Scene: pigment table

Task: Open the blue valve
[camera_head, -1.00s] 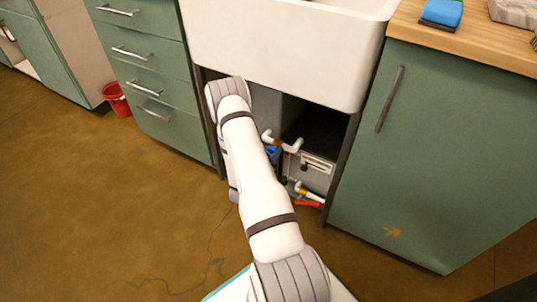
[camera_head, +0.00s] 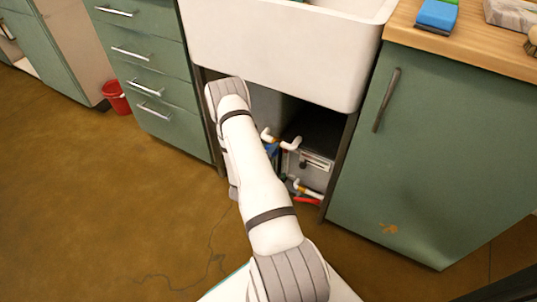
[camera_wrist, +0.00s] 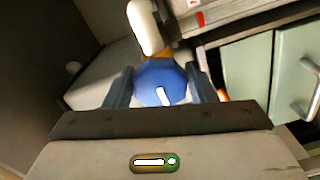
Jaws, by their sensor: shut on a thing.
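The blue valve (camera_wrist: 160,84) is a blue, many-sided knob with a white mark on its face, seen close up in the wrist view. It sits between the two dark fingers of my gripper (camera_wrist: 161,88), which are shut on it from both sides. A white pipe (camera_wrist: 143,26) with a brass-coloured fitting runs up behind the knob. In the head view my arm hides most of the valve, and only a bit of blue (camera_head: 271,150) shows beside the arm under the sink. My gripper is hidden there.
The valve is in the open space under a white sink (camera_head: 285,50). A grey box (camera_head: 308,170) and a red handle (camera_head: 306,201) lie right of my arm. A green cupboard door (camera_head: 430,150) bounds the right, and green drawers (camera_head: 150,75) bound the left.

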